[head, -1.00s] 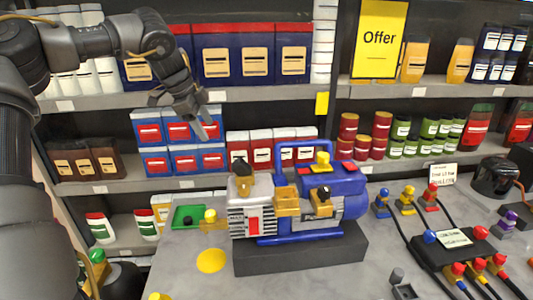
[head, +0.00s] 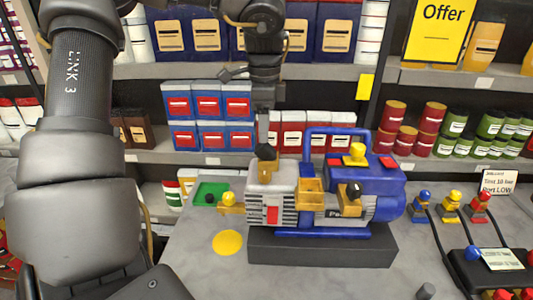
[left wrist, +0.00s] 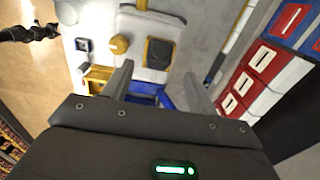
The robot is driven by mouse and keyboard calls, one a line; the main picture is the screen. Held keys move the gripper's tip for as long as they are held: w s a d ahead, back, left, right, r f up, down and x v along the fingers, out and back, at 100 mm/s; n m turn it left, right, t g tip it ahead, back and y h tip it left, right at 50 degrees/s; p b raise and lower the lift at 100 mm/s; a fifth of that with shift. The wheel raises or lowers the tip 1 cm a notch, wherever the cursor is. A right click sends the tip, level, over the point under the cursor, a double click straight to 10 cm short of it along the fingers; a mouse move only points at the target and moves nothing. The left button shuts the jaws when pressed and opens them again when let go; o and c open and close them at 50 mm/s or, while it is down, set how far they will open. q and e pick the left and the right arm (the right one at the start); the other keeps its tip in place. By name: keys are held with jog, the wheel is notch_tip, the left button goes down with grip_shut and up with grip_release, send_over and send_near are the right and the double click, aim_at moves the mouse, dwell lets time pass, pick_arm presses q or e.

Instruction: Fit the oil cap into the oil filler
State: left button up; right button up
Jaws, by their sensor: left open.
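The vacuum pump has a pale ribbed body (head: 284,208) and a blue motor (head: 375,180). On top of the body stands a tan fitting with a dark top (head: 266,170); I cannot tell whether this is the oil filler. A small black round piece (head: 209,198), possibly the oil cap, lies in a green tray (head: 219,188) left of the pump. My left gripper (head: 263,138) is open and points down, apparently above or behind the dark-topped fitting. In the left wrist view its fingers (left wrist: 160,88) are spread with nothing held. My right gripper is not seen.
The pump stands on a dark base (head: 320,248). A yellow disc (head: 227,242) lies on the grey table, and a yellow-knobbed fitting (head: 230,202) sticks out left of the pump. Shelves with red and blue boxes (head: 210,105) rise close behind. Coloured plugs (head: 450,205) stand at right.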

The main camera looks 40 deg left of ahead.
aim_at(266, 152)
pick_arm(q)
jog(key=shift+s+f, duration=0.2)
notch_tip(266, 152, down, 5)
jog(key=shift+w+a+r+p, duration=0.1)
jog(key=shift+p, duration=0.95)
jog(key=shift+c, duration=0.7)
jog(key=c, duration=1)
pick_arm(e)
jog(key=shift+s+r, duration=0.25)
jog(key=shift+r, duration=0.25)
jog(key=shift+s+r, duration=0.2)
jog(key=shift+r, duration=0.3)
